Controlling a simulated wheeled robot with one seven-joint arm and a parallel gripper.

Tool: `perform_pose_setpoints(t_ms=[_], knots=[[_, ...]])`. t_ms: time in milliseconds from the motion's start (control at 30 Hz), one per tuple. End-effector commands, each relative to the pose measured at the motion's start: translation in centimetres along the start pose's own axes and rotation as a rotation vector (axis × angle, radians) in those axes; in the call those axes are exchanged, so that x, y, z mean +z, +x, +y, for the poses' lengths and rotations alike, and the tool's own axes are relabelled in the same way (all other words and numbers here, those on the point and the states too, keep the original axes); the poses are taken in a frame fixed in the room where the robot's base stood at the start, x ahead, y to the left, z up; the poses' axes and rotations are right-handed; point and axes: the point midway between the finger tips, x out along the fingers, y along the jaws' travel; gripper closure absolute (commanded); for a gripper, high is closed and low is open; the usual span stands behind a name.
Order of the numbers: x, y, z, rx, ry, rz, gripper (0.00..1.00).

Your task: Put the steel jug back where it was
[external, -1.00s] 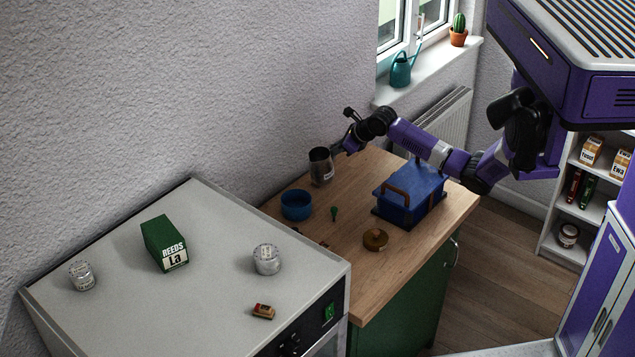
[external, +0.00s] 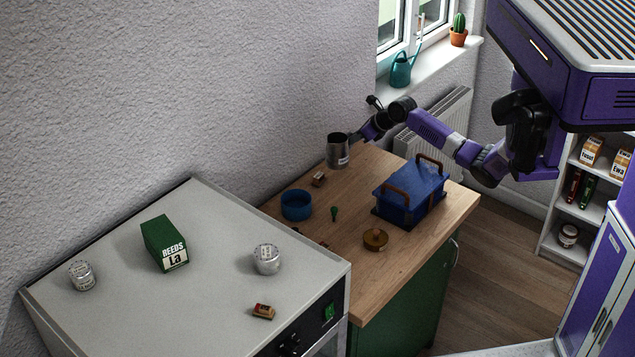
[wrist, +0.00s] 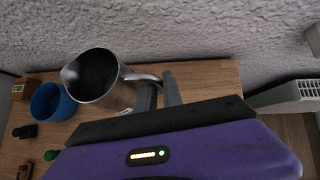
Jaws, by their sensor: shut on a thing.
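The steel jug (external: 337,152) is at the back of the wooden counter near the wall, upright. In the wrist view the jug (wrist: 119,97) shows its open, dark, empty-looking mouth, with its handle towards my gripper. My gripper (external: 355,138) is shut on the jug's handle, to the right of the jug. The fingers also show in the wrist view (wrist: 160,92). Whether the jug's base touches the counter is hard to tell.
A blue toolbox (external: 412,193) stands at right. The wall is close behind the jug.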

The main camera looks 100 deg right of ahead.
Motion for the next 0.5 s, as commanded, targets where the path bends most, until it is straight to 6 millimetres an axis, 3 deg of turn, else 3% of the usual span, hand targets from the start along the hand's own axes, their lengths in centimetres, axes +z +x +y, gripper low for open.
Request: perform_pose_setpoints(t_ms=[33, 267, 500], knots=[[-0.4, -0.7, -2.1, -0.022, 0.019, -0.002, 1.00], [-3.1, -4.3, -11.1, -0.115, 0.110, 0.000, 1.00], [-8.4, -8.8, -19.2, -0.205, 0.204, 0.003, 1.00]])
